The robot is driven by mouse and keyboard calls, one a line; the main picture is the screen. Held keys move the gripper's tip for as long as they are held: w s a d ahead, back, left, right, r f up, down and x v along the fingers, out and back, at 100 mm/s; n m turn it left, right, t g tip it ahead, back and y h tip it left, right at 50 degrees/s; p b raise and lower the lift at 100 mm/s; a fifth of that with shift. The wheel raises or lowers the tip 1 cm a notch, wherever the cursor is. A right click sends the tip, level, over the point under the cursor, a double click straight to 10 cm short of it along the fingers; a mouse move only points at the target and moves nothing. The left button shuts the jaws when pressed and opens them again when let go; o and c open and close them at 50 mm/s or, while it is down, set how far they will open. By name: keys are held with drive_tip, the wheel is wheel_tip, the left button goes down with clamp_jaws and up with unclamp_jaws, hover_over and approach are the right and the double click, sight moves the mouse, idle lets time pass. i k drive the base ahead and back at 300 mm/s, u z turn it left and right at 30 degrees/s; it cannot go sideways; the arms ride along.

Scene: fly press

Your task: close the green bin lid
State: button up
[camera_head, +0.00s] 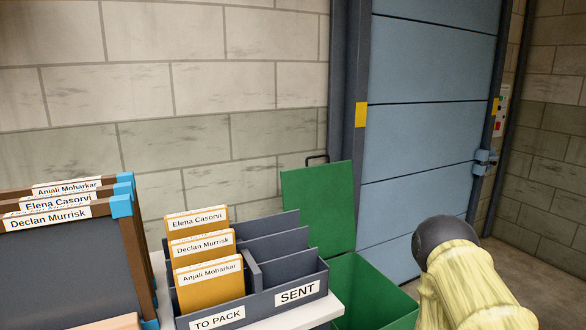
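The green bin (374,291) stands on the floor to the right of the white table, partly cut off by the bottom edge. Its green lid (318,208) is up, standing nearly upright at the back of the bin against the wall side. A dark handle (316,158) shows at the lid's top edge. The bin's inside is partly visible and looks empty where I can see it. My arm, with a pale yellow sleeve and a dark rounded joint, is at the lower right, beside the bin. My gripper is not in view.
A grey sorter (290,270) marked TO PACK and SENT sits on the white table (330,308), close left of the bin. It holds yellow name cards (208,282). Framed panels (75,255) with name labels stand at the left. A blue shutter door (430,110) is behind.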

sight(324, 193)
drive_tip(key=k, duration=0.45)
drive_tip(key=z, duration=1.8)
drive_tip(key=i, duration=1.65)
drive_tip(key=u, duration=2.55)
